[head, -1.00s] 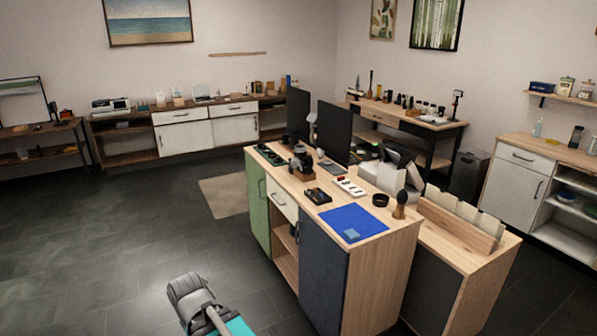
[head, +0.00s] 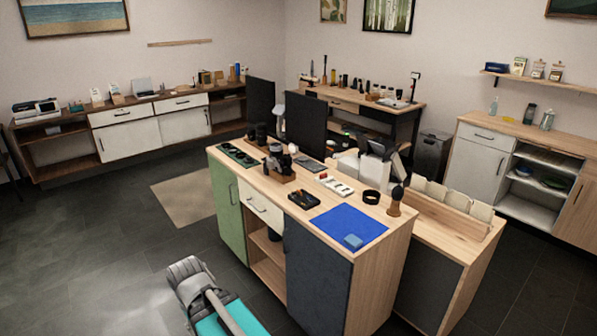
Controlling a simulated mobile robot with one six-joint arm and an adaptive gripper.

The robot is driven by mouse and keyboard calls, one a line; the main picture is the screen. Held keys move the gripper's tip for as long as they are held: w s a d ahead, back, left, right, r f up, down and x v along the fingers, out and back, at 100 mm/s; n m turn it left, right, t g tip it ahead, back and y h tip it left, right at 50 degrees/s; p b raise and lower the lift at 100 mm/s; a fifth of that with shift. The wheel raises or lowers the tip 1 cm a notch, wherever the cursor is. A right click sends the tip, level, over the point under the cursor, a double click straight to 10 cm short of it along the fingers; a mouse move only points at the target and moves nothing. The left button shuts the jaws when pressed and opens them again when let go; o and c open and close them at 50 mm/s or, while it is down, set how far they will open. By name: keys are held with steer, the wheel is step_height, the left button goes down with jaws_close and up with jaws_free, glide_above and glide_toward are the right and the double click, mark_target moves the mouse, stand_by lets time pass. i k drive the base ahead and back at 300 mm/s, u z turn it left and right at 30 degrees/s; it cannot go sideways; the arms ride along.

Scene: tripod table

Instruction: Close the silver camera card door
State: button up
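A small camera (head: 281,162) with dark and silvery parts sits on a wooden block on the island counter (head: 325,193), near its left edge. Its card door is too small to make out. My arm shows at the lower left, on the floor side of the island and well apart from the camera. My gripper's fingers cannot be made out.
On the counter are a blue mat (head: 347,227) with a blue cloth (head: 353,242), a dark tray (head: 303,199), a white strip (head: 337,186), a black ring (head: 371,197) and an air blower (head: 396,200). Two monitors (head: 305,125) stand behind. The floor left of the island is clear.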

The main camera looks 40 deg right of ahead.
mark_target(286, 170)
steer(key=z, duration=0.55)
steer(key=i, duration=0.9)
steer(key=z, duration=0.6)
steer(key=k, duration=0.9)
steer(key=z, duration=0.2)
steer(key=i, duration=0.75)
steer(key=u, duration=0.05)
